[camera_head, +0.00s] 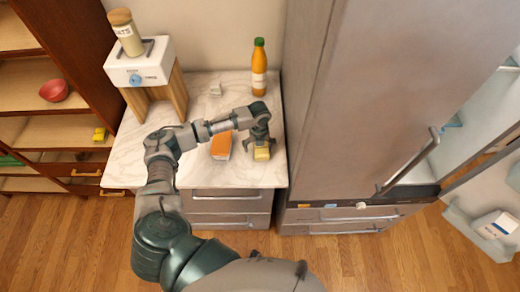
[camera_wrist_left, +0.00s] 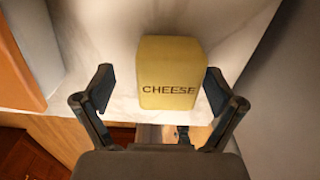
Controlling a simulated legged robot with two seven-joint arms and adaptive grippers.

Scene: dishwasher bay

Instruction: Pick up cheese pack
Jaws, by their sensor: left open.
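The cheese pack (camera_head: 262,154) is a small yellow block on the marble countertop, near its right front. In the left wrist view the cheese pack (camera_wrist_left: 170,75) shows the word CHEESE and lies between and just beyond the fingertips. My left gripper (camera_head: 261,142) is above the pack, reaching down. In the left wrist view its two fingers (camera_wrist_left: 158,85) are spread apart, one to each side of the pack, with gaps showing. It holds nothing. My right gripper is in neither view.
An orange box (camera_head: 221,146) lies left of the pack on the countertop (camera_head: 205,172). An orange bottle (camera_head: 259,68) stands at the back. A toaster (camera_head: 140,63) with a jar on top is at the left. The fridge (camera_head: 365,100) rises close on the right.

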